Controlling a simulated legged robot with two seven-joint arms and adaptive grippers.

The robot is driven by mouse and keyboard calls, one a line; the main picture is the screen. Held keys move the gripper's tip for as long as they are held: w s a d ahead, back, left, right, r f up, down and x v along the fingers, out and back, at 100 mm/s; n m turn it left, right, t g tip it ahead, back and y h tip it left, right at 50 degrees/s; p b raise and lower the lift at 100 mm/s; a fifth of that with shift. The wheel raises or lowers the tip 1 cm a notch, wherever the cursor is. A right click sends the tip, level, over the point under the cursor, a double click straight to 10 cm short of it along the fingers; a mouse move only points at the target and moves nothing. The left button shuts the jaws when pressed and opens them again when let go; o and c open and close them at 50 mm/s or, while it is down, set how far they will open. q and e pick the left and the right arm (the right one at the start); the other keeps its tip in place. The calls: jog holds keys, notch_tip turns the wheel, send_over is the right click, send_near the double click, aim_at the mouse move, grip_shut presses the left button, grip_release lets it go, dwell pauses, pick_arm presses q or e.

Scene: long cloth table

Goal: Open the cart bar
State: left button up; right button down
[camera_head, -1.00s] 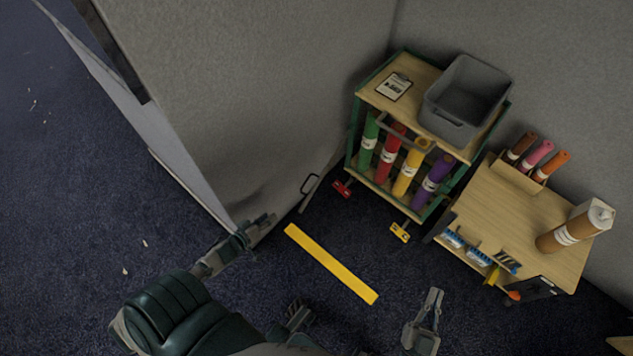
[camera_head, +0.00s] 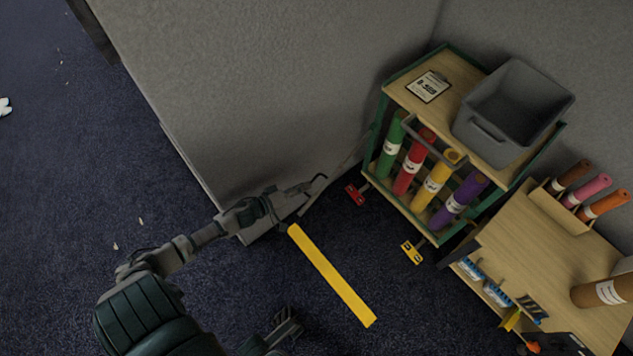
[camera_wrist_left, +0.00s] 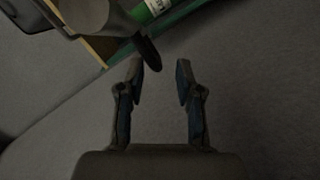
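The cart (camera_head: 375,150) has a green frame and wooden top and stands against the grey wall. A grey bar (camera_head: 430,145) crosses its front, over green, red, yellow and purple rolls. A dark hooked handle (camera_head: 320,178) sticks out by its left side. My left gripper (camera_head: 299,190) reaches low beside this handle. In the left wrist view my left gripper (camera_wrist_left: 160,68) is open and empty. A dark rod end (camera_wrist_left: 148,52) lies by the left fingertip, towards the gap; contact cannot be told.
A grey bin (camera_head: 510,110) and a clipboard (camera_head: 428,86) sit on the cart. Red (camera_head: 355,195) and yellow (camera_head: 411,252) pedals are at its base. A second wooden cart (camera_head: 560,270) stands right. A yellow floor strip (camera_head: 332,275) lies in front; the wall is close to my left arm.

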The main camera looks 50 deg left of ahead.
pick_arm(q)
jog(key=x, duration=0.2)
jog(key=shift+w+d+f+b, duration=0.15)
jog(key=shift+w+f+b, duration=0.1)
jog(key=shift+w+b, duration=0.15)
jog(key=shift+w+d+r, duration=0.1)
jog(key=shift+w, duration=0.4)
grip_shut()
